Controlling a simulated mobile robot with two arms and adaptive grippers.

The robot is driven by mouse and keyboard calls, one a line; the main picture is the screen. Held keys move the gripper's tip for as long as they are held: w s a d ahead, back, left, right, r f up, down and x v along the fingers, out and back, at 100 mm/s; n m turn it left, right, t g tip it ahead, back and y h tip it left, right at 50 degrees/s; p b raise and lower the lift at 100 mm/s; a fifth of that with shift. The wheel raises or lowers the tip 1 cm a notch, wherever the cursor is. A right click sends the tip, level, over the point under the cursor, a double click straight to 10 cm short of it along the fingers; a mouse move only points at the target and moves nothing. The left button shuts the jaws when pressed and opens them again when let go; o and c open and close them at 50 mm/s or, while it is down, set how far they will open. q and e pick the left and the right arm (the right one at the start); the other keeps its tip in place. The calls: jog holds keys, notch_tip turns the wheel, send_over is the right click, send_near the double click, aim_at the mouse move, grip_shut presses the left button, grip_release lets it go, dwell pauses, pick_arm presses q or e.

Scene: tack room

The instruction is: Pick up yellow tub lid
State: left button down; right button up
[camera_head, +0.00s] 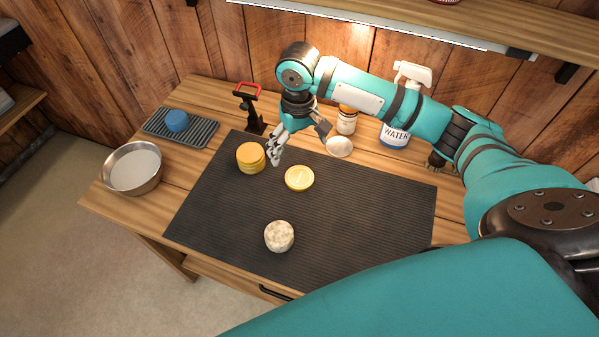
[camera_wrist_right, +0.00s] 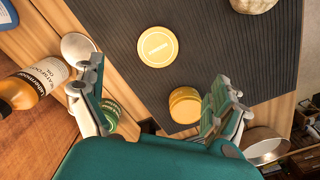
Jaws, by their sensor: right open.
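The yellow tub lid (camera_head: 299,178) is a flat round disc with pale lettering, lying face up on the dark ribbed mat (camera_head: 350,215). It also shows in the right wrist view (camera_wrist_right: 158,46), unobstructed. My right gripper (camera_head: 298,144) is open and empty, above the back of the mat, behind the lid and apart from it. In the wrist view its two fingers (camera_wrist_right: 155,98) are spread wide, with the lid beyond their tips. A thicker yellow round thing (camera_head: 251,157) stands left of the lid; it shows between the fingers in the wrist view (camera_wrist_right: 187,105). My left gripper is not in view.
A mottled pale round block (camera_head: 279,236) sits on the mat in front. A metal bowl (camera_head: 132,169), a rack (camera_head: 195,133) with a blue piece, and a red-handled tool (camera_head: 247,105) stand left. A brown bottle (camera_head: 346,120), pale dish (camera_head: 339,147) and spray bottle (camera_head: 394,132) stand behind.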

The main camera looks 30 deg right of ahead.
aim_at(300, 177)
notch_tip(300, 177, down, 4)
jog(key=shift+r, duration=0.1)
notch_tip(300, 177, down, 3)
jog(key=shift+w+r+p, duration=0.15)
jog(key=shift+r+p, duration=0.05)
jog(key=shift+p, duration=0.2)
jog(key=shift+f, duration=0.25)
notch_tip(300, 177, down, 4)
jog(key=shift+d+r+p, duration=0.15)
jog(key=shift+p, duration=0.55)
jog(key=shift+f, duration=0.55)
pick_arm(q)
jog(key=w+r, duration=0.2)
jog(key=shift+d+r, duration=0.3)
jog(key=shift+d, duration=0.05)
pick_arm(e)
jog(key=c, duration=0.9)
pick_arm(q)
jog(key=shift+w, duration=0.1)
